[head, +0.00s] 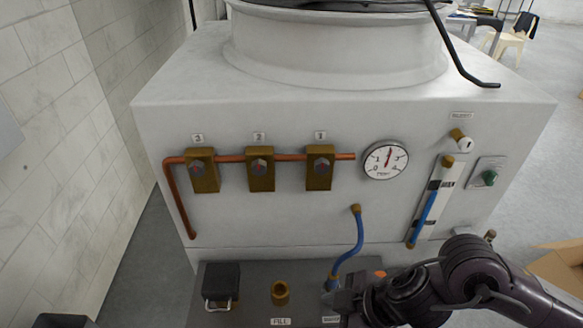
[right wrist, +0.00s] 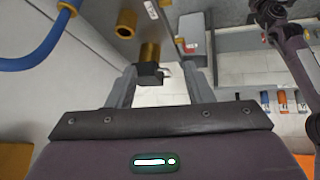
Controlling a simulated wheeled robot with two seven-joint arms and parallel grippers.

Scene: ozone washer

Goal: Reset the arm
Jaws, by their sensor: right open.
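My right gripper (head: 345,300) reaches in from the lower right in the head view, low over the dark lower panel (head: 245,300) and close to the lower end of the blue hose (head: 358,240). The right wrist view shows its two fingers (right wrist: 163,76) apart. A brass fitting (right wrist: 149,54) with a dark block (right wrist: 149,74) on its end shows between or beyond the fingers; I cannot tell whether they touch. My left gripper is not clearly visible in either view.
The white washer (head: 290,220) carries a copper pipe with brass valves (head: 260,170), a gauge (head: 385,160) and a blue sight tube (head: 424,215). A black box (head: 221,282) and a brass filler (head: 280,292) stand on the panel. A tiled wall (head: 50,130) is at left.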

